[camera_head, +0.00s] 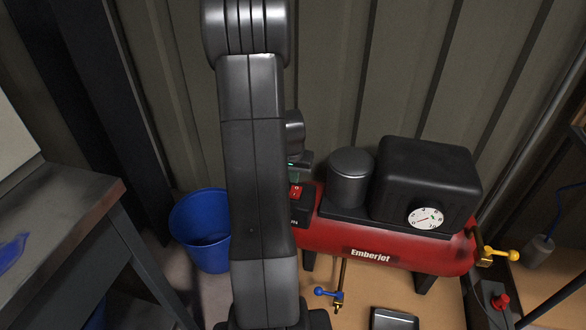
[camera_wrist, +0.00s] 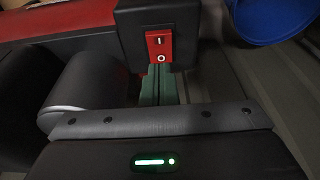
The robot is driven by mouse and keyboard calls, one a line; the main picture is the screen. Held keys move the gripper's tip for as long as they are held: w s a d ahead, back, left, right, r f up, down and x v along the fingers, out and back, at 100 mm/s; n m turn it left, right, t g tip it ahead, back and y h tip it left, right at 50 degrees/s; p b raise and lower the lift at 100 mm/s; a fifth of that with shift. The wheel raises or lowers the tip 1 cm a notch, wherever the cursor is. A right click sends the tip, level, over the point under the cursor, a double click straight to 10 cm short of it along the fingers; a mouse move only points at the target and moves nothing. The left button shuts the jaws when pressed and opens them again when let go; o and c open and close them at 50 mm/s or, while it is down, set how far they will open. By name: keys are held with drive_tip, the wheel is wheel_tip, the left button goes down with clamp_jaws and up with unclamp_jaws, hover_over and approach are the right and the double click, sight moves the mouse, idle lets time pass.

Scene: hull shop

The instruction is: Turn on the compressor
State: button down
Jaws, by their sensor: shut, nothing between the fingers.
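The compressor is a red tank (camera_head: 375,243) marked "Emberjet", with a black motor housing, a dark cylinder and a round dial on top. At its left end is a black switch box (camera_head: 300,212) with a red rocker switch (camera_head: 296,191). In the wrist view the red rocker switch (camera_wrist: 159,47) shows a bar mark above a circle; which side is pressed in I cannot tell.
A blue bucket (camera_head: 203,228) stands left of the compressor, by a grey workbench (camera_head: 68,215). A blue-handled valve (camera_head: 328,293) and a yellow-handled valve (camera_head: 497,254) are in front and at right. A red button (camera_head: 500,301) is at lower right. A corrugated wall stands close behind.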

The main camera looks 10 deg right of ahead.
drive_tip(key=shift+s+a+f+b, duration=0.15)
drive_tip(key=shift+f+b, duration=0.35)
drive_tip(key=shift+f, duration=1.85)
drive_tip(key=shift+s+f+b, duration=0.25)
drive_tip(key=shift+f+b, duration=0.5)
drive_tip(key=shift+b, duration=0.15)
drive_tip(key=shift+r, duration=0.25)
drive_tip(key=shift+w+r+p, duration=0.1)
drive_tip(key=shift+p, duration=0.25)
drive_tip(key=shift+w+d+r, duration=0.25)
drive_tip(key=shift+w, duration=0.25)
